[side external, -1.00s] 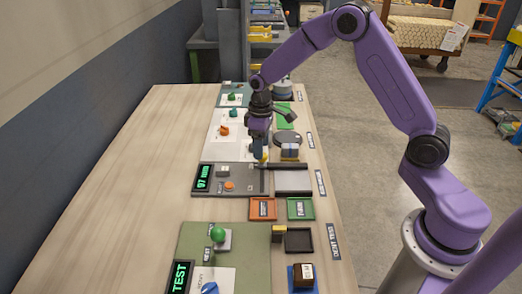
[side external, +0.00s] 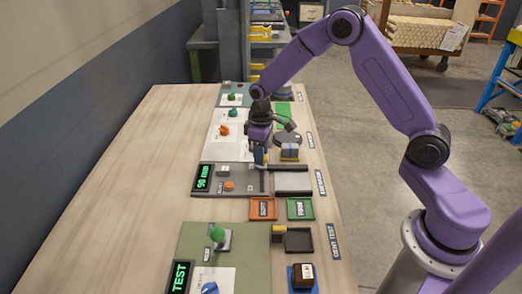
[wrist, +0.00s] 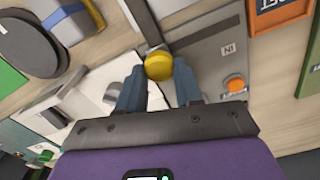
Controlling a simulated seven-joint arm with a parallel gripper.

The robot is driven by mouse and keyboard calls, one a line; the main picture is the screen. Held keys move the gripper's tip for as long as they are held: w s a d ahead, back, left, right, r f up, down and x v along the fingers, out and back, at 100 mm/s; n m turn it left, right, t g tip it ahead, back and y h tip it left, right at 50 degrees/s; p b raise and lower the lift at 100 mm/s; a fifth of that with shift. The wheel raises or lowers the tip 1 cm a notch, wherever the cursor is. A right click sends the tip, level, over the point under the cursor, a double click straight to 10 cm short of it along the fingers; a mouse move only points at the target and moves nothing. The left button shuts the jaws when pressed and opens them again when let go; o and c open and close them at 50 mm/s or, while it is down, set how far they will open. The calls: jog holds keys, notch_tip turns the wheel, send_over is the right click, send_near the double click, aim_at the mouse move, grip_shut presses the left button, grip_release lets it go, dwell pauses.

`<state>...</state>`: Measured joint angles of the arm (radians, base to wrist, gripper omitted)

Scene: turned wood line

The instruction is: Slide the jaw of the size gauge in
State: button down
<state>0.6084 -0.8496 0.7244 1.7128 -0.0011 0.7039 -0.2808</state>
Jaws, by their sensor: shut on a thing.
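The size gauge (side external: 238,187) is a dark grey plate on the bench, with a green display (side external: 203,178) that appears to read 90 mm. Its jaw is a bar across the plate, largely hidden under my gripper in the side view. The jaw's round yellow knob (wrist: 158,64) shows clearly in the wrist view. My gripper (side external: 260,162) points down over the gauge. In the wrist view its blue fingers (wrist: 158,82) stand on either side of the knob, shut on it. An orange button (side external: 229,186) sits on the plate, and it also shows in the wrist view (wrist: 235,85).
A light grey pad (side external: 293,181) and a dark rail lie right of the gauge. A block with a blue band (side external: 290,151) stands behind them. Orange (side external: 262,208) and green (side external: 300,208) trays lie in front. The bench's left side is clear.

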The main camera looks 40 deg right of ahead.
jog(key=s+a, duration=0.6)
jog(key=shift+s+a, duration=0.2)
jog(key=shift+a, duration=0.15)
jog(key=c, duration=0.8)
grip_release()
jog(key=shift+s+a, duration=0.1)
jog(key=shift+o, duration=0.2)
jog(key=shift+r, duration=0.1)
jog(key=shift+r, duration=0.3)
notch_tip(320, 180, up, 17)
jog(key=shift+f, duration=0.15)
